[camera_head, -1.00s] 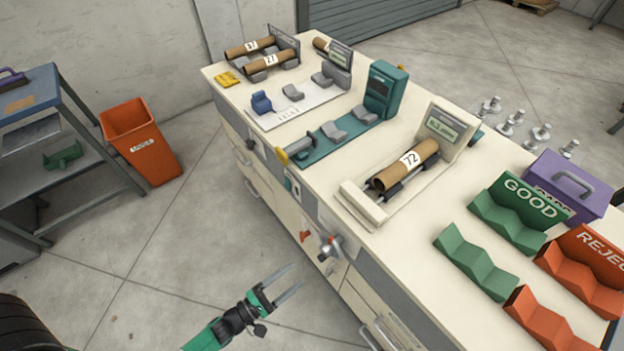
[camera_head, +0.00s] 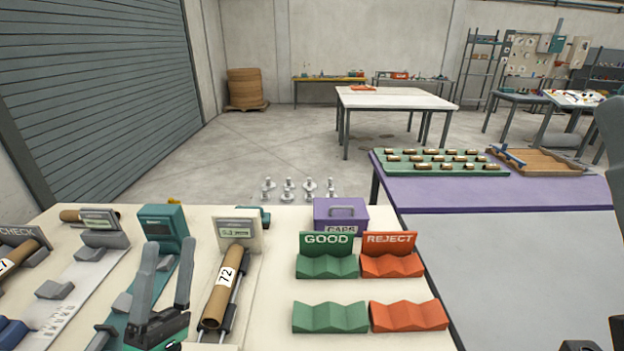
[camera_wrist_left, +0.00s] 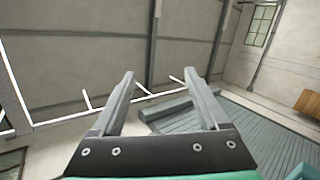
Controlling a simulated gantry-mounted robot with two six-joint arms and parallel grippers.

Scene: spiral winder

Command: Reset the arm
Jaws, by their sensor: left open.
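My left gripper (camera_head: 168,248) stands upright at the lower left of the head view, its two grey fingers spread and empty. In that view it overlaps the teal device (camera_head: 163,226). In the left wrist view the fingers (camera_wrist_left: 161,82) are apart with only wall, ceiling and shutter behind them. My right gripper does not show clearly; only dark parts of my own body appear at the right edge.
A brown tube labelled 72 (camera_head: 222,287) lies on a cream gauge right of my left gripper. Green GOOD (camera_head: 327,266) and orange REJECT (camera_head: 392,266) cradles stand further right, before a purple caps box (camera_head: 341,216). A purple-edged table (camera_head: 480,192) lies beyond.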

